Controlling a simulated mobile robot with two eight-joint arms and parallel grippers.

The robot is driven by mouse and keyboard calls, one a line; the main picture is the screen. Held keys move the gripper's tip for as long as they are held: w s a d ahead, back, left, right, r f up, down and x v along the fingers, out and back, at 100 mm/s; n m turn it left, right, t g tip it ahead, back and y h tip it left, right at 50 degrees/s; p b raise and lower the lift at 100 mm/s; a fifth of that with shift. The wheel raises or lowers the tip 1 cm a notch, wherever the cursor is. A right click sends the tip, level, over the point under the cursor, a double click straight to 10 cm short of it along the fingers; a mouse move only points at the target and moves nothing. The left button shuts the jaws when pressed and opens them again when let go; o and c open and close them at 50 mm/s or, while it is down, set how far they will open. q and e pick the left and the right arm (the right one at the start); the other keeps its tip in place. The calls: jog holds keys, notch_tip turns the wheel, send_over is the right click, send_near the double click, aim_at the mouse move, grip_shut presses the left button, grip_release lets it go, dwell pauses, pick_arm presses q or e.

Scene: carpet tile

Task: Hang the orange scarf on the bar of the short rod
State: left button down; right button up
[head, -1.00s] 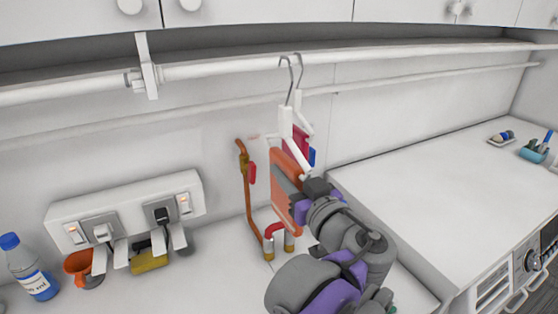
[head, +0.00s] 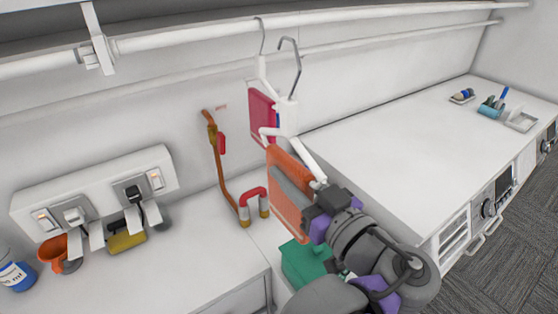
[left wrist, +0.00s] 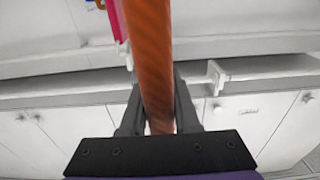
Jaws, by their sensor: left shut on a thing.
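The orange scarf (head: 288,222) hangs folded on a white hanger (head: 312,160). Its metal hook (head: 297,62) points up, with its top just below the white rod (head: 200,37) in the head view; hook and rod look apart. My left gripper (head: 318,197) is shut on the scarf. In the left wrist view the scarf (left wrist: 156,60) runs between both fingers. A second hanger, with a red cloth (head: 262,116), has its hook up at the rod, behind and left of mine. I cannot tell which rod piece is the short one. My right gripper is not in view.
A bracket (head: 97,50) holds the rod at left; a thinner rod (head: 180,88) runs along the wall. Below are a socket strip (head: 95,190), an orange pipe (head: 222,165) and a green box (head: 303,264). The counter at right (head: 400,130) is mostly clear.

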pick_arm(q)
jog(key=v, duration=1.2)
jog(key=shift+r, duration=0.2)
